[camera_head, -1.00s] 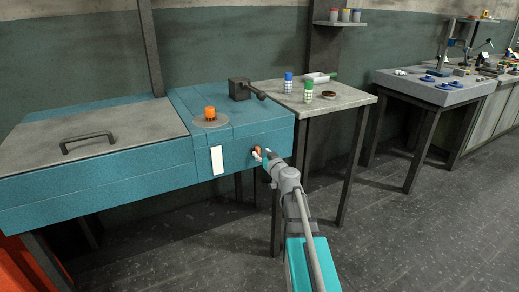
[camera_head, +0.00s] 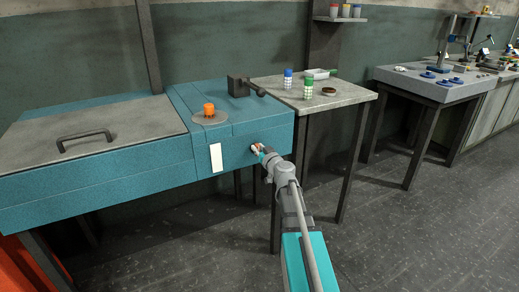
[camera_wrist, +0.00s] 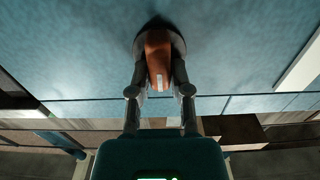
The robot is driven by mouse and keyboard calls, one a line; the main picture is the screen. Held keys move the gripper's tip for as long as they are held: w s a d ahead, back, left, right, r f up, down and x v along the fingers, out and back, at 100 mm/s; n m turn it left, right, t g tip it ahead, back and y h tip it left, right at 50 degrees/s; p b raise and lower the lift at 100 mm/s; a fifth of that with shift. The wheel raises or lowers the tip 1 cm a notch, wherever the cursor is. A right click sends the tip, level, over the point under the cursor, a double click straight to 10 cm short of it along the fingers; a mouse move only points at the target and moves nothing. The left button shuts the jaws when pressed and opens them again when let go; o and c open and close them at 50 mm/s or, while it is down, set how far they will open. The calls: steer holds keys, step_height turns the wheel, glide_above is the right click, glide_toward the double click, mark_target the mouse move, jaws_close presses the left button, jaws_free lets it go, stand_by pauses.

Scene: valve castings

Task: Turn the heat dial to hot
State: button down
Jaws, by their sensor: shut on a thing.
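An orange dial (camera_wrist: 158,52) with a pale mark at its near end sits on a dark round base on the front face of the teal machine (camera_head: 180,174). My gripper (camera_wrist: 162,68) is shut on this dial, with one finger on each side of it. In the head view my gripper (camera_head: 258,150) covers most of the dial, at the right part of the front face. A second orange knob (camera_head: 209,109) stands on a grey disc on the machine's top. No hot or cold marking is readable.
A white plate (camera_head: 216,158) is on the front face, left of my gripper. A dark lever (camera_head: 246,87) is on the machine's top. A grey side table (camera_head: 345,98) with bottles stands to the right. The floor in front is clear.

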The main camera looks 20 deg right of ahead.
steer(key=shift+s+d, duration=0.1)
steer(key=shift+d, duration=0.3)
steer(key=shift+a, duration=0.35)
steer(key=m, duration=0.5)
steer(key=shift+d+f+m, duration=0.1)
steer(key=shift+d+m, duration=0.15)
steer(key=shift+m, duration=0.15)
steer(key=m, duration=0.6)
steer(key=f+m+b, duration=0.1)
steer(key=m, duration=1.1)
steer(key=shift+d+f+b, duration=0.2)
steer(key=shift+f+b, duration=0.1)
steer(key=shift+b, duration=0.1)
